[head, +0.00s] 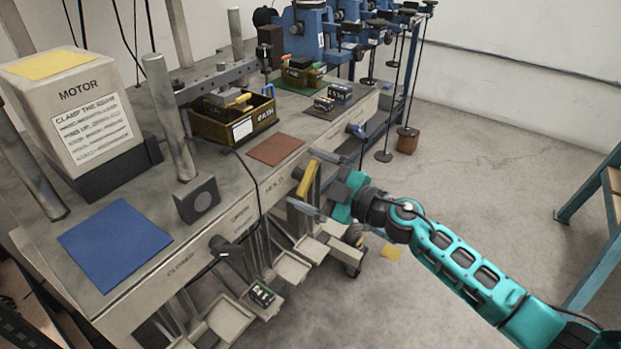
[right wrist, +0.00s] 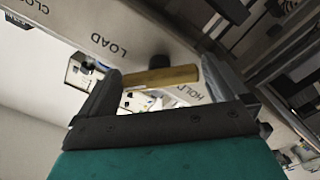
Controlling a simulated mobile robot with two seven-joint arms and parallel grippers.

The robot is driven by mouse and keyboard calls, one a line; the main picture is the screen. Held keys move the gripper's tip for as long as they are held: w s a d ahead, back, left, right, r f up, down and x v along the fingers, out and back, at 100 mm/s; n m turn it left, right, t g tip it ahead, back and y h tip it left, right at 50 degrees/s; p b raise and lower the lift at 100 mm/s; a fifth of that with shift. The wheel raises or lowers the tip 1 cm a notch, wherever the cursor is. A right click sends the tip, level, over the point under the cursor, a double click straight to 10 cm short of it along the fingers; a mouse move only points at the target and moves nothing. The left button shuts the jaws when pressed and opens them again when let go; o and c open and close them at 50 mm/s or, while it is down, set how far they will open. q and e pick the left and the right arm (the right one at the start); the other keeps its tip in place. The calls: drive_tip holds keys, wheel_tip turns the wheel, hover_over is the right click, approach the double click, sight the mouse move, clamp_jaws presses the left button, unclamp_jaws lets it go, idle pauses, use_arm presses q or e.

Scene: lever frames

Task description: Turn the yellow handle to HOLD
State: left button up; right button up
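The yellow handle (head: 307,179) stands out from the bench's front panel, tilted in the head view, near the HOLD label (head: 275,187). In the right wrist view the handle (right wrist: 158,77) lies crosswise by a dark knob-like pivot (right wrist: 187,61), between the LOAD label (right wrist: 110,45) and the HOLD label (right wrist: 203,90). My right gripper (head: 314,182) is open, its fingers on either side of the handle. In the right wrist view the gripper (right wrist: 158,68) has the handle between its fingertips; I cannot tell whether either touches. My left gripper is not in view.
A black lever (head: 226,248) sits farther along the panel near CLOSED. Trays (head: 292,268) hang below the front edge. The bench top holds a motor box (head: 75,110), a blue mat (head: 115,243) and a brown bin (head: 232,124). The floor at right is mostly clear.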

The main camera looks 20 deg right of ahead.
drive_tip(key=c, duration=0.8)
drive_tip(key=shift+c, duration=0.2)
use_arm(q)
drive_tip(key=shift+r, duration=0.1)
use_arm(e)
drive_tip(key=shift+n, duration=0.3)
drive_tip(key=n, duration=0.2)
drive_tip(key=shift+n, duration=0.4)
drive_tip(key=n, duration=0.6)
drive_tip(key=shift+a+f+n, duration=0.1)
drive_tip(key=shift+n, duration=0.2)
drive_tip(key=n+b, duration=0.1)
drive_tip(key=n, duration=0.3)
drive_tip(key=shift+f, duration=0.1)
drive_tip(key=shift+s+n+b, duration=0.1)
drive_tip(key=shift+n+b, duration=0.45)
drive_tip(key=shift+n, duration=0.65)
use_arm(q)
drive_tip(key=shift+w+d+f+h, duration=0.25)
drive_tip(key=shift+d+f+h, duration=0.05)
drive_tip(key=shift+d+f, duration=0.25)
use_arm(e)
drive_tip(key=shift+n, duration=0.7)
drive_tip(key=shift+f, duration=0.1)
